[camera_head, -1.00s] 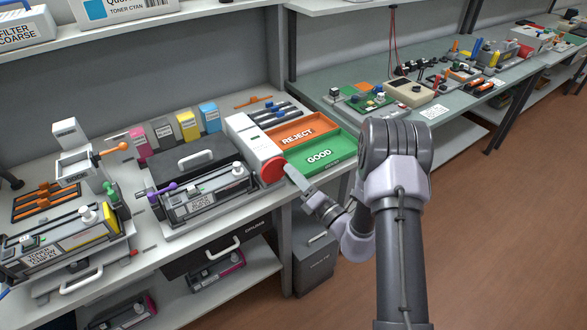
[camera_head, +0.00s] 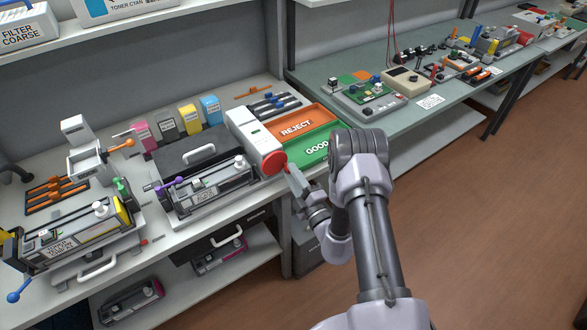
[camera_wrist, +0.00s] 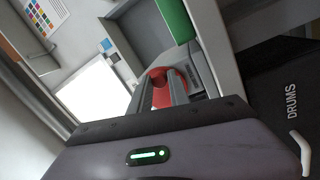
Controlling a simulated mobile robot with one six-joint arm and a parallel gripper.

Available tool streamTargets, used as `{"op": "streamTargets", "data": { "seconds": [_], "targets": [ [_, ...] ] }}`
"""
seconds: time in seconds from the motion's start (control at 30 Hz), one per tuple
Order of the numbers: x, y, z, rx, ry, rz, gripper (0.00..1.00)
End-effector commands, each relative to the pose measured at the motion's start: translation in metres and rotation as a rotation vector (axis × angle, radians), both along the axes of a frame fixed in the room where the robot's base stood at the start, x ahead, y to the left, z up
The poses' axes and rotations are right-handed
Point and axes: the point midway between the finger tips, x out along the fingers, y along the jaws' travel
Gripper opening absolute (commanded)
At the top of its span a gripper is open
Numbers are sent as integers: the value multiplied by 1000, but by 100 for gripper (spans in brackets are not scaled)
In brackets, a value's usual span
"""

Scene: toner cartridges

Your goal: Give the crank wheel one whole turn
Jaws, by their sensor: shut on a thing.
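The crank wheel (camera_head: 274,163) is a red disc on the front end of a long grey-white machine (camera_head: 250,136) on the left bench. My gripper (camera_head: 290,171) is at the right side of the wheel, at the bench's front edge. In the wrist view the red wheel (camera_wrist: 158,97) shows between and behind my two grey fingers, and my gripper (camera_wrist: 162,92) is shut on part of it. The fingers hide much of the wheel, so the exact part held and the wheel's angle cannot be told.
The orange REJECT tray (camera_head: 297,127) and green GOOD tray (camera_head: 308,152) lie right of the machine. A cartridge unit (camera_head: 212,189) stands to its left. A DRUMS drawer (camera_wrist: 285,98) shows below the bench.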

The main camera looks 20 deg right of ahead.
Motion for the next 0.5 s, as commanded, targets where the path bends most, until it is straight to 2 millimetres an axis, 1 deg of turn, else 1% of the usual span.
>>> {"op": "streamTargets", "data": {
  "seconds": [0.2, 0.5],
  "targets": [
    [-1, 3, -2, 114, 37, 1, 0],
    [-2, 4, -5, 194, 63, 0, 0]
  ]
}}
